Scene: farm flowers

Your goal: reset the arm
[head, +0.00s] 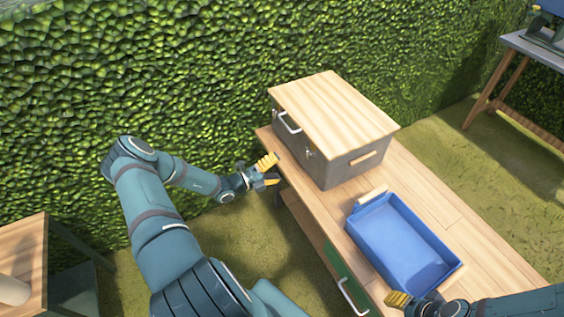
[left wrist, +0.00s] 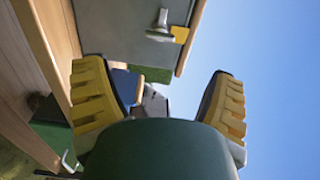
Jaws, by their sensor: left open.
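My left arm (head: 160,240) reaches out from the bottom of the head view, bends at its elbow, and its forearm points right. The left wrist view shows the same open fingers (left wrist: 160,98) on either side. My right gripper (head: 412,302) is at the bottom edge of the head view, by the near end of the blue bin. One yellow finger pad shows; how far it is open cannot be told.
A grey box with a wooden lid (head: 335,112) stands on the table (head: 440,205), just right of my left gripper. A blue bin (head: 405,245) sits on the table nearer me. A green drawer (head: 345,272) is below. A hedge (head: 200,70) stands behind; grass lies left of the table.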

